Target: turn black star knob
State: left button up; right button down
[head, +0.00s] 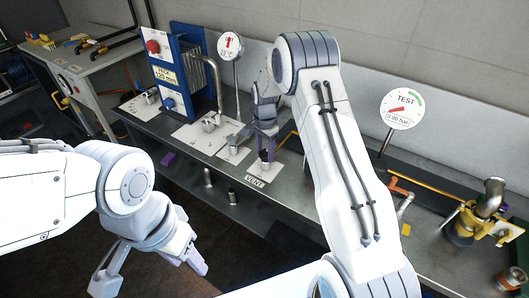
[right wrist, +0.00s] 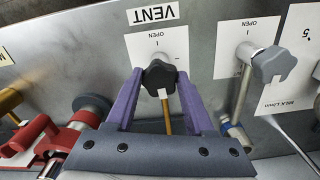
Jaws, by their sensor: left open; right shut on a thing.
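The black star knob (right wrist: 159,76) shows in the right wrist view, in front of a white card below the VENT label (right wrist: 153,13). My right gripper (right wrist: 160,84) has its two purple fingers on either side of the knob, shut on it. In the head view the right gripper (head: 267,155) reaches down to the bench by the VENT label (head: 256,182), and its fingers largely hide the knob. My left gripper (head: 150,272) is open and empty at the lower left, off the front of the bench.
A grey lobed knob (right wrist: 273,65) on an OPEN card stands right of the gripper in the wrist view; a red valve (right wrist: 40,138) is at left. In the head view a TEST gauge (head: 404,107) reads 0.00 bar. A blue panel (head: 168,72) stands at the back.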

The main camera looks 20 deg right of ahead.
aim_at(265, 153)
jog(key=shift+s+m, duration=0.15)
jog(key=shift+m, duration=0.45)
jog(key=shift+c, duration=1.4)
grip_release()
jog(key=shift+r, duration=0.25)
notch_tip(265, 153, up, 10)
jog(key=b, duration=0.2)
